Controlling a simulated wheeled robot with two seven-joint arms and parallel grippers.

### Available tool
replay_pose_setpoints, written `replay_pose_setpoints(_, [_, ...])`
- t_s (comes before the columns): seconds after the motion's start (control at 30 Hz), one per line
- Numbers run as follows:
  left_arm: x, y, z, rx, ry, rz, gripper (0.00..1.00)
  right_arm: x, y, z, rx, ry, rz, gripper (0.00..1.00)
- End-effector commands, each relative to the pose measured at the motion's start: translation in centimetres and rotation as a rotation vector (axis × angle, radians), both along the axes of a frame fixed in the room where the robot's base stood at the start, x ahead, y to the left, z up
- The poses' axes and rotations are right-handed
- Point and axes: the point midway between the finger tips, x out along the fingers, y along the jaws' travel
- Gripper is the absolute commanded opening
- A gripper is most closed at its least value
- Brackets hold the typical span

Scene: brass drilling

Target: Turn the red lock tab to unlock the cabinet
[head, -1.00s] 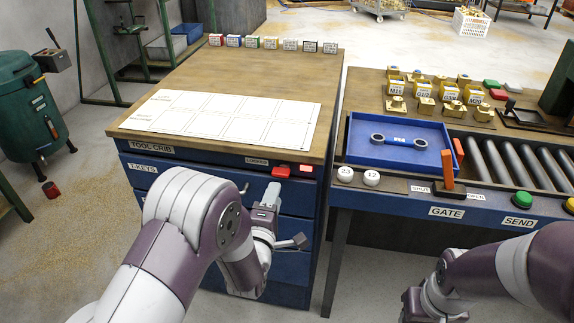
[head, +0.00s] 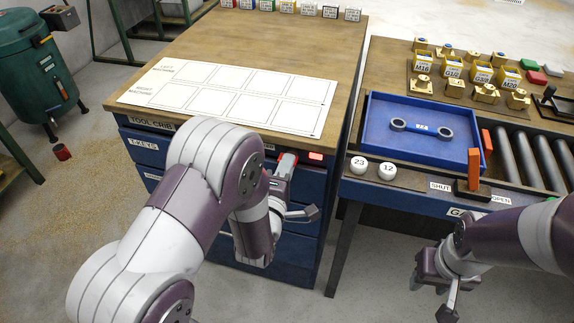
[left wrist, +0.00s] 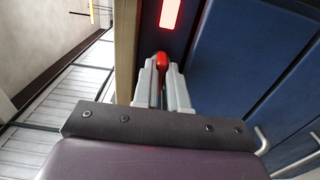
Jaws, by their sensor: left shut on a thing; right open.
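The blue tool crib cabinet (head: 304,188) stands in front of me with a wooden top. Its red lock tab (left wrist: 161,61) shows in the left wrist view between the fingertips of my left gripper (left wrist: 162,72), which is shut on it. In the head view my left gripper (head: 286,165) is at the upper right of the cabinet front, and the tab is mostly hidden there. A lit red indicator (head: 316,156) is beside the tab; it also glows in the left wrist view (left wrist: 171,13). My right gripper (head: 432,292) is open and empty in front of the right bench.
The right bench holds a blue tray (head: 384,154) with a double-ringed part, brass pieces, rollers (head: 535,160) and an orange gate lever (head: 474,168). A white card sheet (head: 230,100) lies on the cabinet top. A drawer handle (left wrist: 262,140) sticks out near my left gripper.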

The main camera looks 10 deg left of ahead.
Motion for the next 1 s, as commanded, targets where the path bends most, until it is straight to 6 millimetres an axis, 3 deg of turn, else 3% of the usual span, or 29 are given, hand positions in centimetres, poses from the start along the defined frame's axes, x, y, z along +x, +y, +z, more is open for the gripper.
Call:
replay_pose_setpoints(0.47, [0.02, 0.00, -0.04, 0.074, -0.003, 0.000, 0.00, 0.01, 0.00, -0.17, 0.000, 0.000, 0.000, 0.43])
replay_pose_setpoints(1.0, [0.01, 0.00, -0.10, 0.538, -0.017, 0.000, 0.00, 0.01, 0.00, -0.81, 0.000, 0.000, 0.000, 0.43])
